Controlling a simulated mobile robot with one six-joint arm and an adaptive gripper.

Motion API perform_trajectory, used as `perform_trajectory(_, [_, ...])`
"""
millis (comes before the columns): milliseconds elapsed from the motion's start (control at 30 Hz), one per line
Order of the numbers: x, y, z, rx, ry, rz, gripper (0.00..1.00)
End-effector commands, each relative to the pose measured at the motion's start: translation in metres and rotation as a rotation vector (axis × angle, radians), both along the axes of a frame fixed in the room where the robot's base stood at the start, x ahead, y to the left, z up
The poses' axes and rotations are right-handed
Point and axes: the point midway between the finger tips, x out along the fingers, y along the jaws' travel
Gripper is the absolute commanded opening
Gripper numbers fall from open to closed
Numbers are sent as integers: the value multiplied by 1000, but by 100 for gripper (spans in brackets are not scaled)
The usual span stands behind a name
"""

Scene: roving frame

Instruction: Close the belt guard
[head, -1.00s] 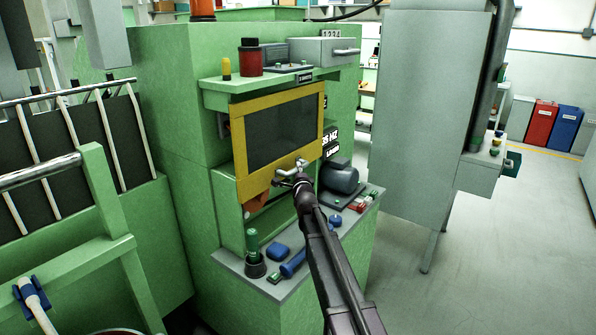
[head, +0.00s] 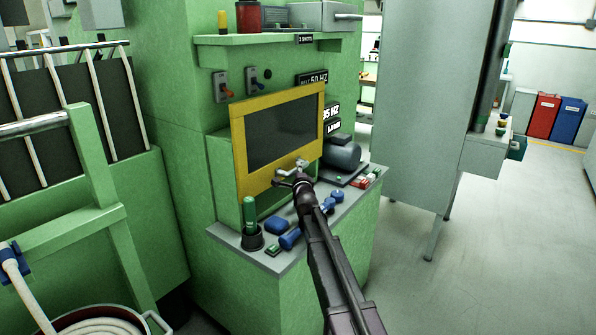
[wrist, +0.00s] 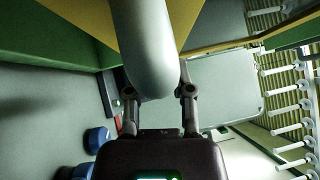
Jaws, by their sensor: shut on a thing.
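The belt guard (head: 283,130) is a yellow-framed panel with a dark window on the front of the green machine. Its grey bar handle (head: 292,168) is at the lower edge. My gripper (head: 300,180) is shut on this handle. In the wrist view, the thick grey handle (wrist: 146,45) runs between the two fingers of my gripper (wrist: 158,92), and part of the yellow frame (wrist: 200,12) shows behind it. The guard hangs over the front opening, with its lower edge above the bench. What lies behind it is hidden.
The bench (head: 285,262) below holds a green bottle (head: 250,215), blue pieces (head: 278,225) and a grey motor (head: 342,153). Two switches (head: 223,88) and a shelf (head: 268,39) are above the guard.

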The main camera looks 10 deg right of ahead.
Motion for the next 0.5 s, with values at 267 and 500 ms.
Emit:
perform_trajectory(267, [0, 0, -33, 0, 1, 0, 0])
perform_trajectory(500, [0, 0, -40, 0, 1, 0, 0])
